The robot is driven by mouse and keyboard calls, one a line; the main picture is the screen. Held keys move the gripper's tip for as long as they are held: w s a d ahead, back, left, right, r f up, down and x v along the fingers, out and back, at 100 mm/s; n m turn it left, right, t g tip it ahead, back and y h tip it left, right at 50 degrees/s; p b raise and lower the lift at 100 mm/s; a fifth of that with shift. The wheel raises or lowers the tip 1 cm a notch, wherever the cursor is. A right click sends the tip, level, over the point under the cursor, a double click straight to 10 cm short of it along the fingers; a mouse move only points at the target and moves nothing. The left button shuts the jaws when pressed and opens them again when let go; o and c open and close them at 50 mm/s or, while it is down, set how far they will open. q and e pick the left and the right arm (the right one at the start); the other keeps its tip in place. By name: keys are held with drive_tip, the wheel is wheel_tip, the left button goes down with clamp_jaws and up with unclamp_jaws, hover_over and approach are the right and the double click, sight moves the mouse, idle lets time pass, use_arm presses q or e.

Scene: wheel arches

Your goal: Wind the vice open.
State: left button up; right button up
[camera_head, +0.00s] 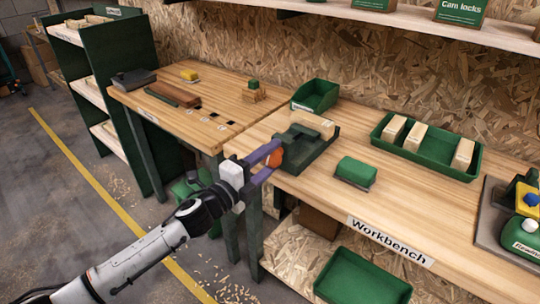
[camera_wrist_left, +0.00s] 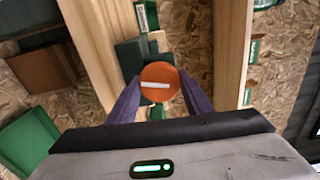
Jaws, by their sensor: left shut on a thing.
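The green vice (camera_head: 308,144) sits at the front left part of the workbench, with a light wooden block (camera_head: 314,124) at its jaws. An orange round knob (camera_head: 274,158) is on its near left end. My left gripper (camera_head: 268,156) has its purple fingers shut on the knob. My right gripper is not in view.
A green block-like brush (camera_head: 355,172) lies right of the vice on the workbench (camera_head: 400,215). A green tray (camera_head: 430,153) with wooden blocks and an open green bin (camera_head: 316,95) stand behind. A shelf overhangs the back.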

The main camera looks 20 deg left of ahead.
use_arm(q)
drive_tip(key=n+p, duration=0.1)
drive_tip(key=n, duration=0.2)
drive_tip(key=shift+r+n, duration=0.15)
drive_tip(key=shift+n, duration=0.25)
drive_tip(key=n+p, duration=0.1)
drive_tip(key=n, duration=0.1)
drive_tip(key=shift+n, duration=0.4)
drive_tip(key=n, duration=0.3)
drive_tip(key=shift+a+n+p, duration=0.1)
drive_tip(key=shift+n+p, duration=0.2)
drive_tip(key=shift+n, duration=2.3)
drive_tip(key=o, duration=1.1)
drive_tip(key=shift+c, duration=0.2)
